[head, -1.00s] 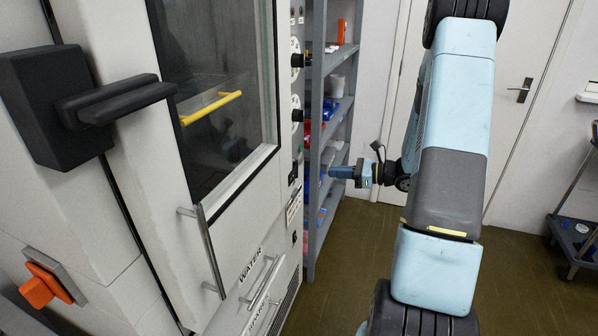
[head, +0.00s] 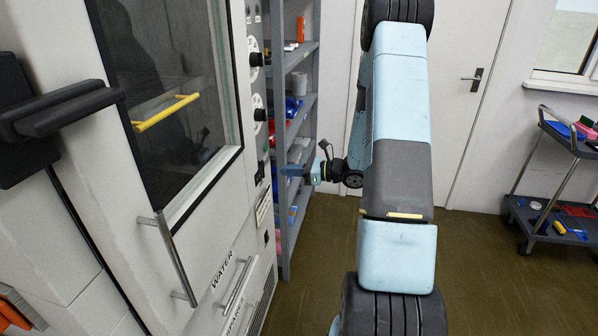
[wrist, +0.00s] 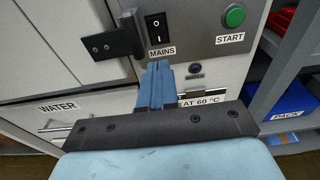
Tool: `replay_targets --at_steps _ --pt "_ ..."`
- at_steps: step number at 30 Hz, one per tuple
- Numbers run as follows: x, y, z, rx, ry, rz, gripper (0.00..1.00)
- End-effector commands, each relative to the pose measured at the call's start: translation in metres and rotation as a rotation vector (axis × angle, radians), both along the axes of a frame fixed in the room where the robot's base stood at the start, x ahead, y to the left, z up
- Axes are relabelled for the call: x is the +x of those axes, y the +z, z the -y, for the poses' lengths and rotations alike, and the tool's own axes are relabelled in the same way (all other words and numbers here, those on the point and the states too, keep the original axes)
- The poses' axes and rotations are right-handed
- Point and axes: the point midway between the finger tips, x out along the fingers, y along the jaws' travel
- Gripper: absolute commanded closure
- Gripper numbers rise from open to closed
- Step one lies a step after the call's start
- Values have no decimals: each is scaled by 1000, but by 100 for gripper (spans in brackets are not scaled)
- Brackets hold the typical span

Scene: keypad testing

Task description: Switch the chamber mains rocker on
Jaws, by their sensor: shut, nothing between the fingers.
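The mains rocker (wrist: 156,27) is a black switch with white marks on the chamber's grey control panel, above the label MAINS (wrist: 161,51). In the wrist view, my gripper (wrist: 159,66) has its blue fingers closed together just below that label, with nothing between them. The picture does not settle whether the fingertips touch the panel. In the head view, my gripper (head: 288,171) points left at the chamber's panel edge. The chamber (head: 75,157) is the large white cabinet at the left. The rocker's on or off position is too small to tell.
A black latch (wrist: 115,40) juts out at left. Grey shelves (head: 299,123) stand behind my gripper. A trolley (head: 545,215) is at far right.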

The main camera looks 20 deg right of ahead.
Motion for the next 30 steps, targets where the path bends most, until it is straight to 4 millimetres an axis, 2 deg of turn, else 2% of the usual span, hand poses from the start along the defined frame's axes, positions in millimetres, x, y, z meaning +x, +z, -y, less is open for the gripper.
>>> replay_targets --at_steps 6,15,30 --pt "22 -5 -33 0 4 0 100" --pt "44 -10 -62 -1 2 -1 100" --pt "49 -10 -68 0 1 0 100"
